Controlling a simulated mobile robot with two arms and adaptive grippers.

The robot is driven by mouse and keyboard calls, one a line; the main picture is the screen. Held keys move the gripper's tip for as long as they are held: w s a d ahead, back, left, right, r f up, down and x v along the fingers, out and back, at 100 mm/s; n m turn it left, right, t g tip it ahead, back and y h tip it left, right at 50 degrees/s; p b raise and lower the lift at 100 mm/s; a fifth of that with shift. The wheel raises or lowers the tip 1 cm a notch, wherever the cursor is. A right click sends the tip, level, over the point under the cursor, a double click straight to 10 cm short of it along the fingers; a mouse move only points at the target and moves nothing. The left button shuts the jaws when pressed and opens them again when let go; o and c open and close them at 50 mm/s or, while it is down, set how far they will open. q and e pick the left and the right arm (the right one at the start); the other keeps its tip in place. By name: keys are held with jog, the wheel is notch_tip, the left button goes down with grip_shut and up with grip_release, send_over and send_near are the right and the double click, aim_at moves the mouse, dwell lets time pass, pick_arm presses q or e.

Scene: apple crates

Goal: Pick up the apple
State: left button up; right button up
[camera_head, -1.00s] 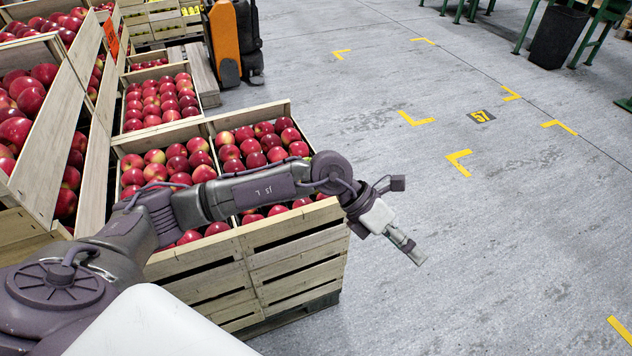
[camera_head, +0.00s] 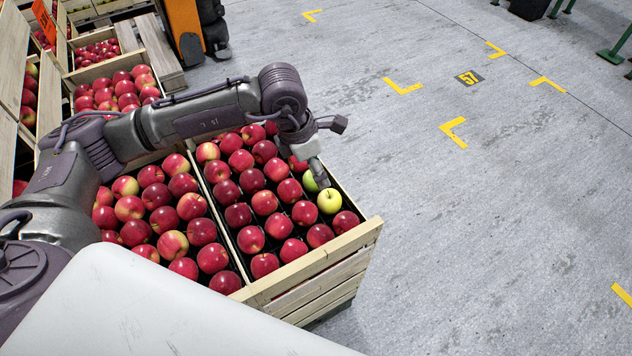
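A wooden crate (camera_head: 325,262) holds many red apples in two halves split by a divider. In its right half, a yellow-green apple (camera_head: 329,201) sits among the red ones near the right wall. A second green apple (camera_head: 310,183) lies just behind it, partly hidden by my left gripper. My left gripper (camera_head: 320,180) points down over the crate's right wall, right at these two green apples. Its fingers are seen edge-on, so I cannot tell how far they are open or whether they touch an apple. My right gripper is not in view.
More crates of red apples stand behind, one at the back (camera_head: 115,90) and others along the left edge. An orange machine (camera_head: 184,30) stands at the top. The grey floor (camera_head: 500,220) with yellow markings is clear on the right.

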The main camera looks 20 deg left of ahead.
aim_at(328, 196)
pick_arm(q)
jog(key=x, duration=0.8)
jog(key=shift+d+b, duration=0.15)
jog(key=shift+b, duration=0.25)
jog(key=x, duration=0.5)
jog(key=shift+s+f, duration=0.15)
jog(key=shift+f, duration=0.2)
jog(key=shift+r, duration=0.1)
jog(key=c, duration=0.8)
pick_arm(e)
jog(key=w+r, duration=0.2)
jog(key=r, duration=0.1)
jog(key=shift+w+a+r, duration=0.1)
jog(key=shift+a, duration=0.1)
